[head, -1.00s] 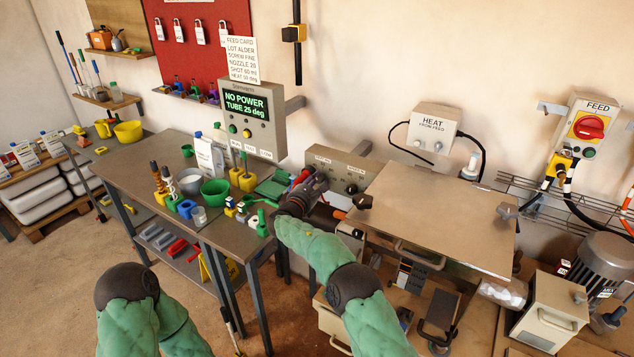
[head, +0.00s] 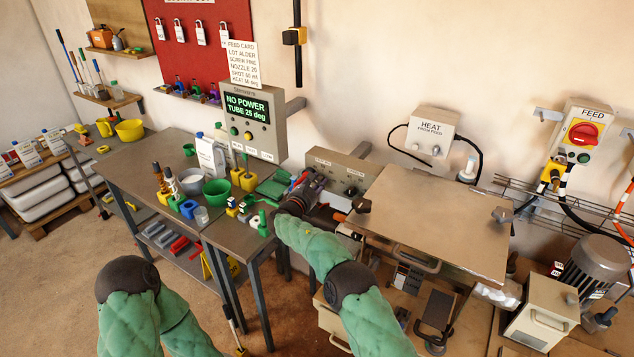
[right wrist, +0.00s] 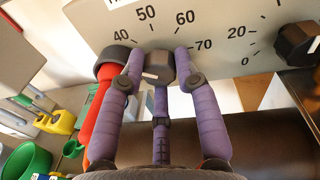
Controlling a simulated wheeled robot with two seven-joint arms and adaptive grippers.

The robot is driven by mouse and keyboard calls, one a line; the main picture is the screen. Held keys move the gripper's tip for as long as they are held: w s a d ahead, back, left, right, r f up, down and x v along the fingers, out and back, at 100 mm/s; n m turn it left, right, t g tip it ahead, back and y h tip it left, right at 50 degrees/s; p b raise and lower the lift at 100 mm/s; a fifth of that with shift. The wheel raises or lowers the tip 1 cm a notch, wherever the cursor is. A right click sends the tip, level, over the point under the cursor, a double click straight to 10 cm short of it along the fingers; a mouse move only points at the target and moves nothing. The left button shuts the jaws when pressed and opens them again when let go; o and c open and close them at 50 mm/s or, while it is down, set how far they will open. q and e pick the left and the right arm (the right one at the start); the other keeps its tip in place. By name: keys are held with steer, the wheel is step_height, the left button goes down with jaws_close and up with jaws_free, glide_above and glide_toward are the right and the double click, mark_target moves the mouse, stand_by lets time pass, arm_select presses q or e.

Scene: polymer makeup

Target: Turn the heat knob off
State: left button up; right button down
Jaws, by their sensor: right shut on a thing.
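The heat knob (right wrist: 158,66), a dark grey knob with a white mark, sits on a pale panel (right wrist: 225,70) with a dial reading 40 to 70 around it. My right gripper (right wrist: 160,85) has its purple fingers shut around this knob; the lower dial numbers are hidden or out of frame. In the head view my right gripper (head: 308,184) is at the left part of the same panel (head: 352,170), hiding the knob. A second black knob (right wrist: 298,45), with a scale from 0, is to the right, apart from the fingers. My left gripper is out of view.
A red-orange handle (right wrist: 98,120) with a dark end is close beside the left finger. A HEAT box (head: 432,133) and a FEED switch (head: 584,134) are on the wall. The control display (head: 247,105) reads NO POWER, TUBE 25 deg. Cups and tools crowd the left bench.

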steer(key=shift+s+f, duration=0.1)
steer(key=shift+f, duration=0.5)
steer(key=c, duration=1.1)
jaws_free()
steer(key=shift+o, duration=1)
steer(key=shift+r, duration=0.25)
steer(key=shift+r, duration=0.15)
steer(key=shift+s+a, duration=0.35)
steer(key=shift+s, duration=0.15)
steer(key=v, duration=1)
steer(key=shift+s, duration=0.3)
